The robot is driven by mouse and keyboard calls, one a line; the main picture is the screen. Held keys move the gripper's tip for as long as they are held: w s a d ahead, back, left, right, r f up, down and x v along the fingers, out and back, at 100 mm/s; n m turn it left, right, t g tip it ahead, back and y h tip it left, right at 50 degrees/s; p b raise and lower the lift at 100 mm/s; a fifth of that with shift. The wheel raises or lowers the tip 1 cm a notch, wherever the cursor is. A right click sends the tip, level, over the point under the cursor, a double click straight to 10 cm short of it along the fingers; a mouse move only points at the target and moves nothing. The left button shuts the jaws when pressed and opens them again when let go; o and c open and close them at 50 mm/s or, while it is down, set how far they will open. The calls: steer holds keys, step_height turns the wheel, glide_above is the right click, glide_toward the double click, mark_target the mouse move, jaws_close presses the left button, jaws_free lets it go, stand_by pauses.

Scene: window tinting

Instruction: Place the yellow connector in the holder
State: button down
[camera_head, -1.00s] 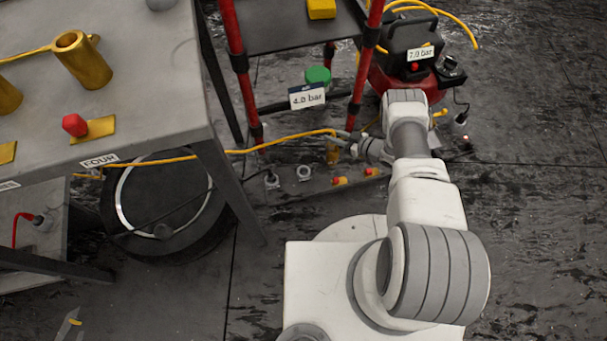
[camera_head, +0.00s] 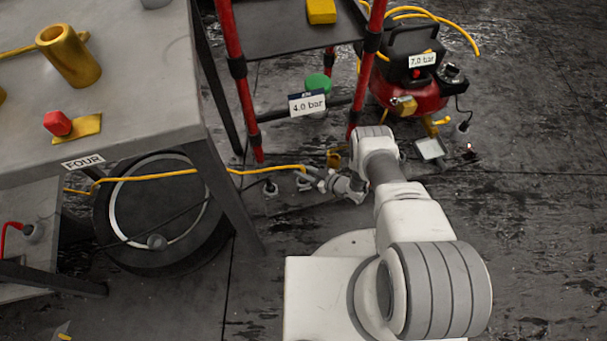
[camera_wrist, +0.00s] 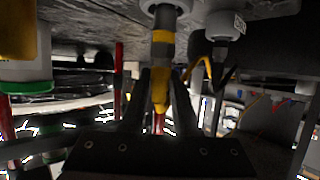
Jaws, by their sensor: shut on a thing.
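My gripper (camera_head: 318,180) is low near the floor in the head view, left of the red compressor. In the wrist view, which looks upside down, its two dark fingers (camera_wrist: 162,105) are shut on the yellow connector (camera_wrist: 160,65), a slim piece with yellow and grey bands. The connector's far end overlaps a pale ring-shaped holder (camera_wrist: 178,5) at the top edge; I cannot tell whether it is inside. A second grey holder or plug (camera_wrist: 225,25) with a label is beside it. In the head view the connector is hidden by my gripper, and the yellow hose (camera_head: 240,172) runs to it.
A grey table (camera_head: 150,100) with golden cylinders (camera_head: 68,55) stands at left. A red-posted shelf (camera_head: 270,35), a black-and-white wheel (camera_head: 150,215) and a red compressor (camera_head: 415,90) surround the floor area. Dark floor at right is clear.

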steer(key=shift+f, duration=0.8)
steer(key=shift+r, duration=0.15)
steer(key=c, duration=0.7)
jaws_free()
